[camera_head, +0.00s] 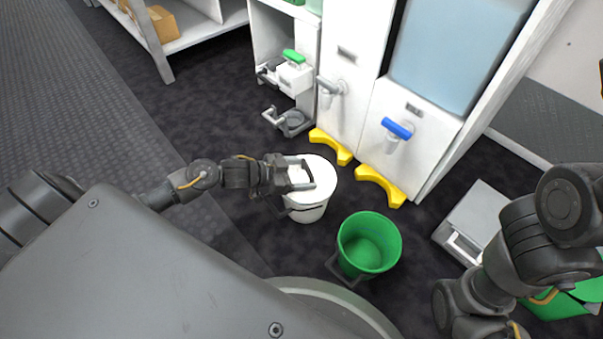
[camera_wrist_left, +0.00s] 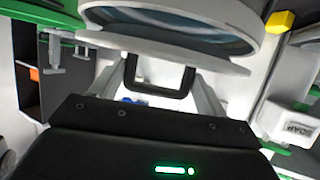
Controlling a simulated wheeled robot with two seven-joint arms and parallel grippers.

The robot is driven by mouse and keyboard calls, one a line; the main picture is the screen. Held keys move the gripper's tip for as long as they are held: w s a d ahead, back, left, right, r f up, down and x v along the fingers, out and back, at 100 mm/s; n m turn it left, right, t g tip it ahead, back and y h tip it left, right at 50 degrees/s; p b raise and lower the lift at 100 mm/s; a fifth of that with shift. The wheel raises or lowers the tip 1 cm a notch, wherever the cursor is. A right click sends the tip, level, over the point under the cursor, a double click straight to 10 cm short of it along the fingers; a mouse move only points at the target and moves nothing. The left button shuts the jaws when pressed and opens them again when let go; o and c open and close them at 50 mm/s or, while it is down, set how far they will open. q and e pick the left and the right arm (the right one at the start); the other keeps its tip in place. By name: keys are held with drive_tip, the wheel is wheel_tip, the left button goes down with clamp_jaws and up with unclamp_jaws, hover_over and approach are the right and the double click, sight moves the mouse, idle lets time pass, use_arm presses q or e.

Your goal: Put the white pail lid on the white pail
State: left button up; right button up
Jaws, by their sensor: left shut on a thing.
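My left gripper (camera_head: 290,176) is shut on the dark handle of the white pail lid (camera_head: 321,179). In the head view the lid is over the white pail (camera_head: 306,212), which stands upright on the floor. In the left wrist view the dark handle (camera_wrist_left: 160,88) is between the fingers, with the pale lid edge (camera_wrist_left: 160,57) just beyond it. A round white rim with a bluish-grey inside shows past that edge. Whether the lid touches the pail all round cannot be told. My right arm is at the right; its fingers are not visible.
An open green pail (camera_head: 368,243) stands just right of the white pail. Behind are white cabinets with a blue-handled tap (camera_head: 397,129) and yellow floor pieces (camera_head: 381,186). A grey case (camera_head: 474,222) lies to the right. The floor at left is clear.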

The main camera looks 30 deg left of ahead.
use_arm(q)
drive_tip(key=shift+s+p, duration=0.1)
drive_tip(key=shift+p, duration=0.2)
idle(0.6)
drive_tip(key=shift+a, duration=0.1)
drive_tip(key=shift+p, duration=0.5)
idle(0.4)
drive_tip(key=shift+f, duration=0.6)
idle(0.6)
drive_tip(key=o, duration=0.7)
